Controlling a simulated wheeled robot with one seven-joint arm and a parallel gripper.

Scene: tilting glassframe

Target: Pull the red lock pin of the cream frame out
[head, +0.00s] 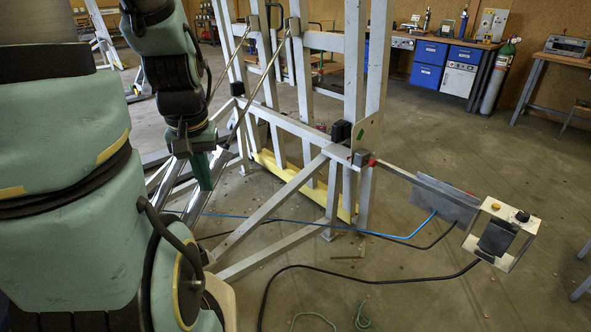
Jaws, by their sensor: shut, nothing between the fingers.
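The cream frame (304,70), a tall pale structure of upright bars, stands in the middle of the head view on a base with slanted braces. A small red part (372,163), which looks like the lock pin, sits at the frame's right side beside a grey block. It is small, and I cannot tell how deep it sits. My gripper (205,184) hangs below my wrist, left of the frame and well apart from the red part. It looks shut and empty, though its tips are hard to make out.
A metal bracket with a control box (497,238) juts out to the right of the frame. A black cable (330,267) and a blue hose (320,222) run low across the floor area. Workbenches (450,62) stand at the back. The floor at right is mostly clear.

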